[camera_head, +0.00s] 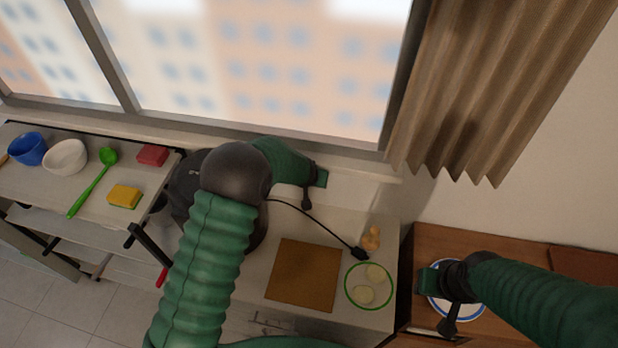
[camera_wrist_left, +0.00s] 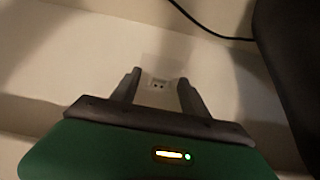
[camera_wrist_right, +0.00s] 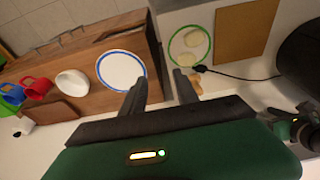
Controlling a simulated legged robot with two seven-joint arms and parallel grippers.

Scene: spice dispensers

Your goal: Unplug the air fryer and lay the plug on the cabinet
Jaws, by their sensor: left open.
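The black air fryer (camera_head: 183,188) stands on the cabinet (camera_head: 235,300), partly hidden behind my left arm; it also shows in the right wrist view (camera_wrist_right: 303,58). Its black cord runs right to the plug (camera_head: 361,253), which lies on the cabinet top beside the green-rimmed plate. The plug shows in the right wrist view (camera_wrist_right: 200,68) too. My left gripper (camera_head: 322,178) is open and empty near the wall; in the left wrist view the bare wall socket (camera_wrist_left: 157,84) shows between its fingers. My right gripper (camera_wrist_right: 160,84) is open and empty above the wooden cabinet.
A brown board (camera_head: 304,275), a green-rimmed plate (camera_head: 347,293) with pale round pieces and a ginger-like lump (camera_head: 371,238) surround the plug. A blue-rimmed plate (camera_wrist_right: 122,70) lies on the wooden cabinet. A shelf (camera_head: 45,195) with bowls and sponges stands left.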

